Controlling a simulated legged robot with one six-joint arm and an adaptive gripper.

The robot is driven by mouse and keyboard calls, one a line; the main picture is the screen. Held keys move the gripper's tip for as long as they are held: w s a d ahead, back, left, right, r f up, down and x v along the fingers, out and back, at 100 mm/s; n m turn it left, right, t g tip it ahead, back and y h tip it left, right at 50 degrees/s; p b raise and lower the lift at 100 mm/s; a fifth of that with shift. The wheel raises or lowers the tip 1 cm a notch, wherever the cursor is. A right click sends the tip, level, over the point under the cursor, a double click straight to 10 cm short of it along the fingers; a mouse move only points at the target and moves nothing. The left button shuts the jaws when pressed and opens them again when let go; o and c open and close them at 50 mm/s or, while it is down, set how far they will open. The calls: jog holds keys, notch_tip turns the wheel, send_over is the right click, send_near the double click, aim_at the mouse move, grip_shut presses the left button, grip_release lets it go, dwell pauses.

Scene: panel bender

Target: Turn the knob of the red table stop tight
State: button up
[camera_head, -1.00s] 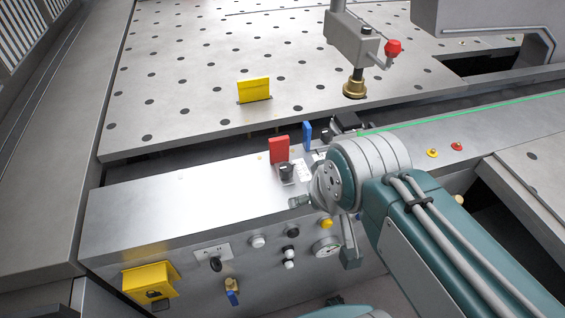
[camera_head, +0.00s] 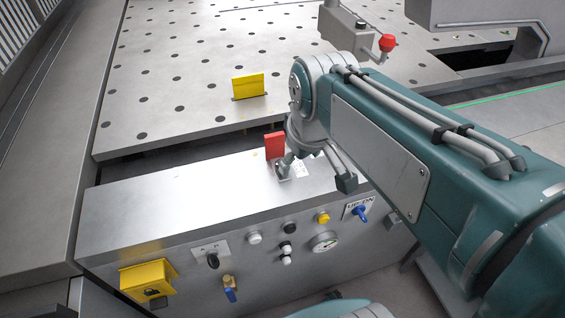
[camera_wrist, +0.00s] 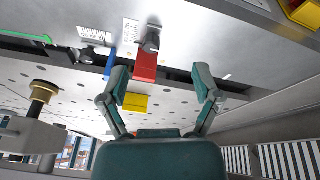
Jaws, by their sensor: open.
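The red table stop (camera_head: 274,145) stands upright at the back edge of the metal front ledge. In the wrist view the red stop (camera_wrist: 146,67) shows between my fingers, closer to the left one. Its dark knob (camera_wrist: 151,40) sits just beyond the red plate, on the ledge. In the head view my gripper (camera_head: 316,174) hangs over the ledge just right of the stop and mostly covers the knob. My gripper also shows in the wrist view (camera_wrist: 161,72), with its fingers spread wide and nothing between the pads. Contact with the knob cannot be told.
A blue stop (camera_wrist: 110,64) stands beside the red one; my arm hides it in the head view. A yellow stop (camera_head: 248,86) stands on the perforated table (camera_head: 165,75). A red-knobbed clamp (camera_head: 386,43) overhangs the table. The ledge's left part is clear.

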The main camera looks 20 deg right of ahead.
jog(key=w+f+n+g, duration=0.3)
jog(key=w+n, duration=0.2)
jog(key=w, duration=0.6)
notch_tip(320, 180, down, 10)
jog(key=shift+s+d+f, duration=0.1)
jog(key=shift+f, duration=0.05)
grip_shut()
